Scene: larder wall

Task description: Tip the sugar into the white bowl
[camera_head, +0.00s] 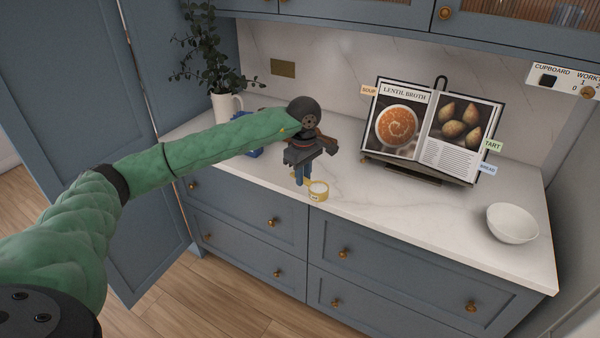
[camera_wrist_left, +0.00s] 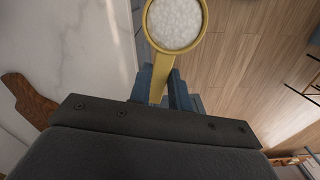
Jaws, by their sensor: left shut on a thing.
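A yellow measuring cup (camera_head: 318,193) full of white sugar (camera_wrist_left: 175,22) is held out near the counter's front edge. My left gripper (camera_head: 303,178) is shut on the cup's handle (camera_wrist_left: 159,78), and the cup looks level with the sugar inside. In the wrist view, the floor lies below the cup and the counter edge is to its left. The white bowl (camera_head: 512,224) stands at the right end of the counter, well to the right of my left gripper, and looks empty. My right gripper does not show.
An open cookbook on a stand (camera_head: 432,130) stands at the back of the counter (camera_head: 400,215). A white vase with a leafy plant (camera_head: 226,106) and a blue object (camera_head: 247,150) are at the left. The counter between my gripper and the bowl is clear. A brown wooden thing (camera_wrist_left: 28,102) lies on the counter.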

